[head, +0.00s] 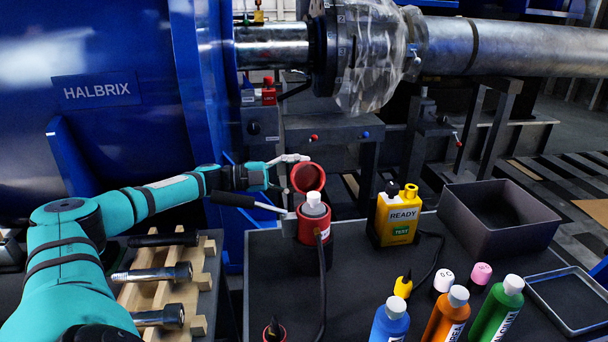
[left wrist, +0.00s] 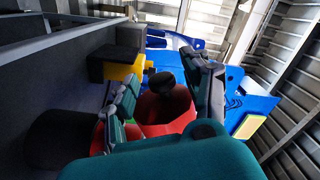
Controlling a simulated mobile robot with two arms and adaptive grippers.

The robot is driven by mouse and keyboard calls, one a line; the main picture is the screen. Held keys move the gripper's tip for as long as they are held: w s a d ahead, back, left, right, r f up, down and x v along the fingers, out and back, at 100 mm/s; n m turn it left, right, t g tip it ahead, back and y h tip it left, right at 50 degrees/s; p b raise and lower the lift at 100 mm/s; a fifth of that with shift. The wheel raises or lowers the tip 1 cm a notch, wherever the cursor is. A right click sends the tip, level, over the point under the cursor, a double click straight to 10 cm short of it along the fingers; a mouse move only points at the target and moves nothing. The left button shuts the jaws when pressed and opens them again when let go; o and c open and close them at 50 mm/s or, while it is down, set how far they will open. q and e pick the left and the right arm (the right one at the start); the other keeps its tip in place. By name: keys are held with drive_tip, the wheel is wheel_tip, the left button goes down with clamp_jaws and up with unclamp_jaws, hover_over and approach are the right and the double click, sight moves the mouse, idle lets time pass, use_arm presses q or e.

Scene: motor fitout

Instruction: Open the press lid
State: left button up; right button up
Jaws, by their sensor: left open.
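The red press (head: 311,228) stands at the left end of the dark bench. A white-topped item (head: 314,204) sits in its mouth. Its round red lid (head: 307,177) stands raised and tilted above the body, its hollow inner face showing. A lever with a black handle (head: 233,200) reaches left from the press. My left gripper (head: 292,172) is open just left of the lid; contact is unclear. In the left wrist view, red press parts (left wrist: 178,108) show between the two spread fingers. My right gripper is not in view.
A yellow tester (head: 397,216) and an empty grey bin (head: 498,215) stand right of the press. Several bottles (head: 445,315) line the front. A wooden rack with bolts (head: 156,285) lies left. A blue housing (head: 100,100) rises behind my arm.

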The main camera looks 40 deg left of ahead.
use_arm(q)
drive_tip(key=shift+w+d, duration=0.35)
drive_tip(key=shift+w, duration=0.1)
clamp_jaws()
idle(0.6)
